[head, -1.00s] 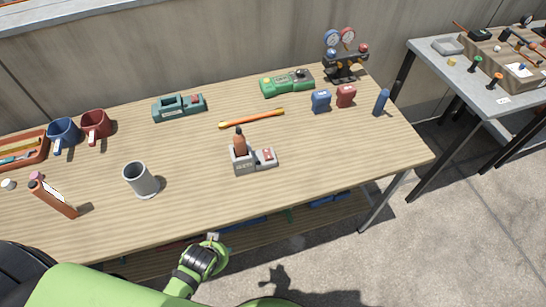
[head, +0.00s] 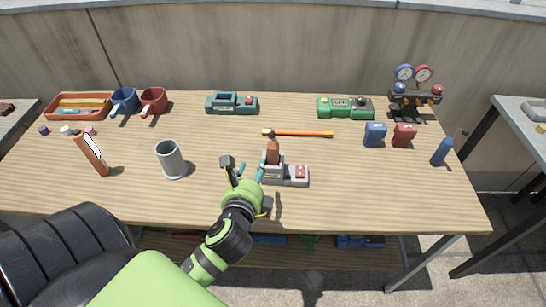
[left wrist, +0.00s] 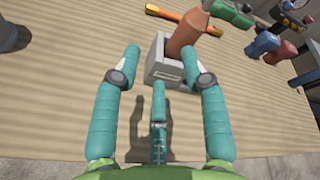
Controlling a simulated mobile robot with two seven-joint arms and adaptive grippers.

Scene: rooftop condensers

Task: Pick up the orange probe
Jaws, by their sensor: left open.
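The orange-brown probe (head: 273,151) stands upright in a grey holder (head: 295,180) near the middle of the table. In the left wrist view the probe (left wrist: 187,36) rises out of the holder (left wrist: 163,68), just beyond my fingers. My left gripper (head: 244,170) is open and empty, just left of the holder. Its teal fingers (left wrist: 161,62) are spread in the left wrist view, with the holder ahead and slightly right. The probe's lower end is hidden inside the holder. My right gripper is not in view.
An orange bar (head: 300,133) lies behind the holder. A grey mug (head: 171,160) stands left of my gripper. Blue (head: 375,135) and red (head: 404,136) blocks and a gauge set (head: 414,95) are at right. The front right tabletop is clear.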

